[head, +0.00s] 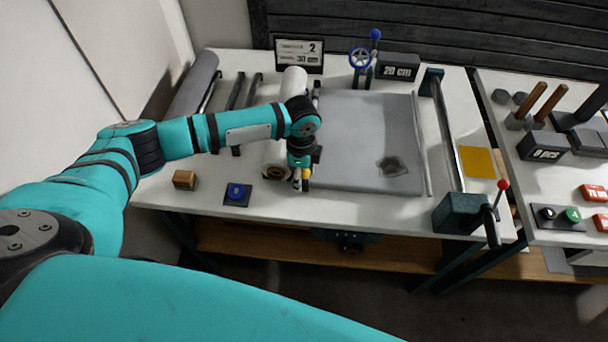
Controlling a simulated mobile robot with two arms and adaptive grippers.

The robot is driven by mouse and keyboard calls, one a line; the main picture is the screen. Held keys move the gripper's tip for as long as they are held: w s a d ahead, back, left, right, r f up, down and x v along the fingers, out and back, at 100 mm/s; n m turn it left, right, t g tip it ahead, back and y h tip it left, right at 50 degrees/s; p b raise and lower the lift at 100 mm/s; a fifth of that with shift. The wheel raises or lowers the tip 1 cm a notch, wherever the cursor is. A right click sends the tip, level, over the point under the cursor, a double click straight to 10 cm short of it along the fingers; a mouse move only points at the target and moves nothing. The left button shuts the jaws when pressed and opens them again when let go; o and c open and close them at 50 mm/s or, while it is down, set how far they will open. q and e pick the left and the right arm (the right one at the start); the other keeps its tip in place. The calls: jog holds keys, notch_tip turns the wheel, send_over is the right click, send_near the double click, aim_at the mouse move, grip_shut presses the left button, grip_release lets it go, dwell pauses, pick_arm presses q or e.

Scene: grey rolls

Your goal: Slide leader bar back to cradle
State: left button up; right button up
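A grey sheet (360,120) lies flat on the white table. A thin straight bar (422,140) runs along its right edge; I take it to be the leader bar, but cannot be sure. A dark patch (392,167) shows on the sheet near its front right. My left gripper (302,182) points down at the sheet's front left corner, beside the near end of a white roll (276,158). My arm covers the roll's middle. The fingertips are small, with a yellow bit beside them, and whether they hold anything is unclear. I cannot identify the cradle with certainty. My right gripper is out of view.
A metal rail (446,130) with a teal end block (462,213) and red-knobbed lever stands right of the sheet. A blue button (236,192) and wooden block (185,179) sit at front left. A handwheel (361,57) and display signs stand behind. A second table is right.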

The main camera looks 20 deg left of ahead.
pick_arm(q)
jog(key=shift+d, duration=0.1)
jog(key=shift+r, duration=0.15)
notch_tip(320, 180, up, 12)
jog(key=shift+f, duration=0.2)
dwell(0.6)
